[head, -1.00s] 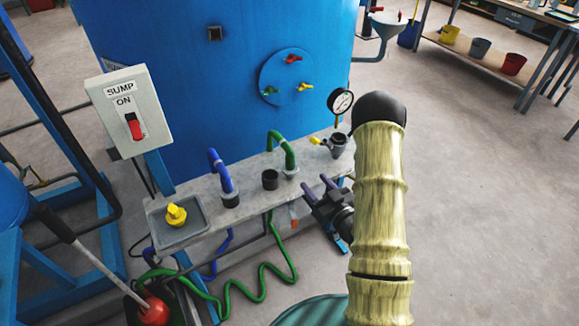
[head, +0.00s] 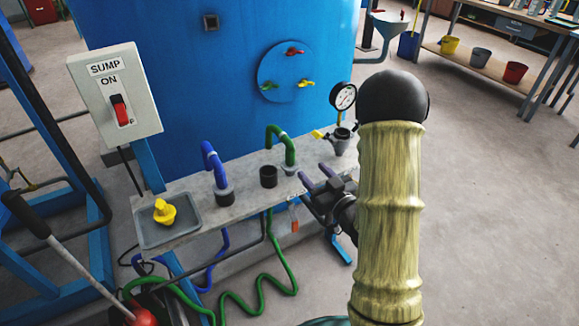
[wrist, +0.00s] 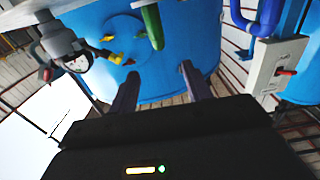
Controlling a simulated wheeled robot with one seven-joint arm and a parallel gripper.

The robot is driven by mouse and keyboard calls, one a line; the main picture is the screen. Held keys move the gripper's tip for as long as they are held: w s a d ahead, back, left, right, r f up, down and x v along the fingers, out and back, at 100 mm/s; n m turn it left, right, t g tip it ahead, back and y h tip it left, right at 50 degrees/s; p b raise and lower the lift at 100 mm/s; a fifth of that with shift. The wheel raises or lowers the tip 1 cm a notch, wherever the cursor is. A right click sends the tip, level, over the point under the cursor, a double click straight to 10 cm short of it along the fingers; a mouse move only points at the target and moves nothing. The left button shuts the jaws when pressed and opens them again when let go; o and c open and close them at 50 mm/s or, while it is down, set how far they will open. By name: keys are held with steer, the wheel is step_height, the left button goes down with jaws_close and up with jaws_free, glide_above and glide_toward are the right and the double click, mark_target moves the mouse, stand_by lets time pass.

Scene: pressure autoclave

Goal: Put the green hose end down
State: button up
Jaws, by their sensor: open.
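The green hose end (head: 279,137) is an upright hook-shaped piece on the grey ledge (head: 245,193). Its lower end stands in a grey collar (head: 290,169), and my gripper does not hold it. My gripper (head: 313,178) is open and empty just to the right of that collar, at about ledge height. In the wrist view, the green piece (wrist: 152,27) shows beyond and above the gap between the two purple fingers of my gripper (wrist: 160,72), apart from them. The green hose (head: 272,240) winds below the ledge.
On the ledge are a blue hose end (head: 214,163), an empty black cup (head: 268,177), a tray (head: 150,238) with a yellow fitting (head: 163,211), and a gauge (head: 343,96) above a grey fitting. The sump switch box (head: 115,95) stands left. Open floor lies right.

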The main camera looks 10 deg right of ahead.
mark_target(292, 148)
steer(key=x, duration=0.6)
steer(key=shift+w+a, duration=0.1)
steer(key=shift+w, duration=0.15)
steer(key=shift+w+a, duration=0.1)
steer(key=shift+w, duration=0.3)
steer(key=shift+p+x, duration=0.45)
steer(key=shift+x, duration=2.2)
jaws_close()
